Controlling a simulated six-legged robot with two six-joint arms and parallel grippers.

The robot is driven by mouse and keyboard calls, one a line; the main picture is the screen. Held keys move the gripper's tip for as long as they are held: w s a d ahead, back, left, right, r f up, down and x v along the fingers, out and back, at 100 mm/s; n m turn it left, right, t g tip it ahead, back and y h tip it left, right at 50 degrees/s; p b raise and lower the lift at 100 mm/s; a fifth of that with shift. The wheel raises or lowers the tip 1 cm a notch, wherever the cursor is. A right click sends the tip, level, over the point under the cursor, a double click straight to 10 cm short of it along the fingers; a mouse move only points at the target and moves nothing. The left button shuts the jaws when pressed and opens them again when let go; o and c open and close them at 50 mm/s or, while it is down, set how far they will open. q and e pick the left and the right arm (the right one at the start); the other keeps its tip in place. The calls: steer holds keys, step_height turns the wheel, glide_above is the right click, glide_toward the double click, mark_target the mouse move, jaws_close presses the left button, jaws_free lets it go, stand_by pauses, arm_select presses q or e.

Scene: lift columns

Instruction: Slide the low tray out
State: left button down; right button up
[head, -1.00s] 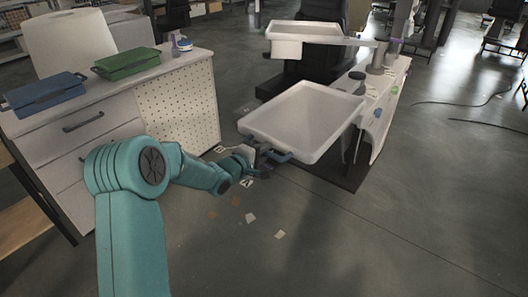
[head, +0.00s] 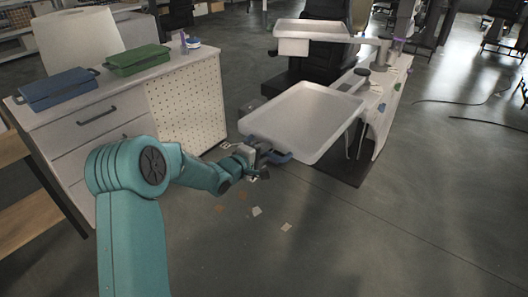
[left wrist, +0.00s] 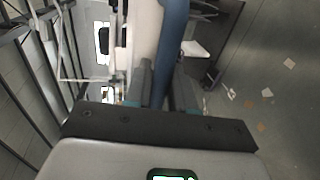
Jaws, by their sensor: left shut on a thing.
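The low tray (head: 313,115) is a white, shallow, rimmed tray in the middle of the head view, below a smaller upper tray. It has a blue handle (head: 281,158) at its near left edge. My left gripper (head: 264,155) is at this handle, with its fingers closed around it. In the left wrist view the blue handle (left wrist: 173,35) runs between the two fingers (left wrist: 160,85), with a pale edge of the tray beside it. My right gripper is not in view.
The upper tray (head: 312,28) stands out from a column (head: 386,52) on a white unit at the right. A drawer cabinet (head: 85,135) with a blue box (head: 58,89) and a green box (head: 138,60) is at the left. Small cards (head: 257,211) lie on the open floor in front.

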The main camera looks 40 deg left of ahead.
arm_select(q)
steer(key=shift+s+r, duration=0.1)
steer(key=shift+s, duration=0.1)
steer(key=shift+w, duration=0.15)
steer(key=c, duration=1.1)
jaws_free()
steer(key=shift+w, duration=0.1)
steer(key=b+v, duration=0.1)
steer(key=v, duration=1.5)
